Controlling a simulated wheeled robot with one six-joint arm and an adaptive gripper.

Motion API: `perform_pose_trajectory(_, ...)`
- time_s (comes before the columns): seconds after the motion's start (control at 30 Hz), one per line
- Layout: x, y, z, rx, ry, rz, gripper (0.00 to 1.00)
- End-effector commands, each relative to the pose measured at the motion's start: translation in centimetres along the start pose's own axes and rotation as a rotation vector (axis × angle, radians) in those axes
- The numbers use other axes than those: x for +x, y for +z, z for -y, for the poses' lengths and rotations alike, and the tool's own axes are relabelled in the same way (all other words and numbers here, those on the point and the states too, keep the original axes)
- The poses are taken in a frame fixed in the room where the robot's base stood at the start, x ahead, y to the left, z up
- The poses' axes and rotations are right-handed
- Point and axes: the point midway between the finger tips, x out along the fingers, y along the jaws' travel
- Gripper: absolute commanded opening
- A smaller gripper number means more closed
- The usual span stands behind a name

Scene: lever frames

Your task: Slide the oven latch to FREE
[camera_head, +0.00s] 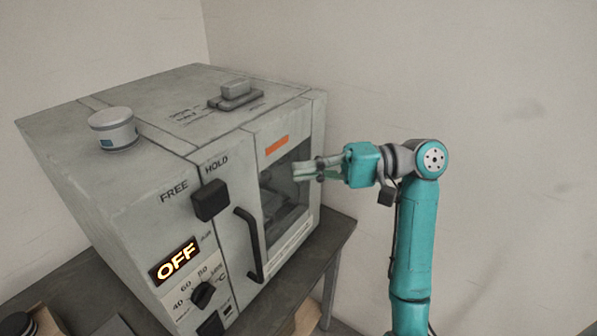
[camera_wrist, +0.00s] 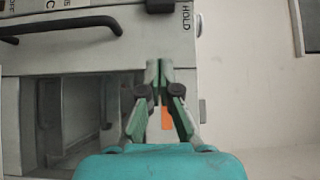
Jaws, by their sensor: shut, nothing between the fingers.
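The oven latch (camera_head: 210,200) is a black block on the oven's front, below the HOLD label and to the right of FREE. Its edge also shows at the top of the wrist view (camera_wrist: 160,5), beside the word HOLD. My gripper (camera_head: 298,170) is shut and empty. It is in front of the oven's window, to the right of the latch and apart from it. In the wrist view, my gripper's fingertips (camera_wrist: 158,66) are together, pointing up the picture toward the latch side.
A black door handle (camera_head: 248,243) stands out below and right of the latch. The display (camera_head: 175,262) reads OFF, with a dial (camera_head: 202,294) below it. A white jar (camera_head: 113,129) and a grey block (camera_head: 236,91) are on the oven top. Bare wall lies to the right.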

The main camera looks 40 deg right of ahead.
Motion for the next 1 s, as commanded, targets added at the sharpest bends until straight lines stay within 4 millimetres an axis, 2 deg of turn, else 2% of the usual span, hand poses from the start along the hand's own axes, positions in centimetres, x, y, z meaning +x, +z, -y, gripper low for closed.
perform_pose_trajectory(0.4, 7.9, 0.1, 0.0, -0.001, 0.0, 0.004, 0.0)
perform_pose_trajectory(0.7, 10.1, 2.5, 0.0, -0.001, 0.0, 0.0, 0.0)
perform_pose_trajectory(1.0, 10.4, 2.8, 0.0, 0.0, 0.0, 0.0, 0.0)
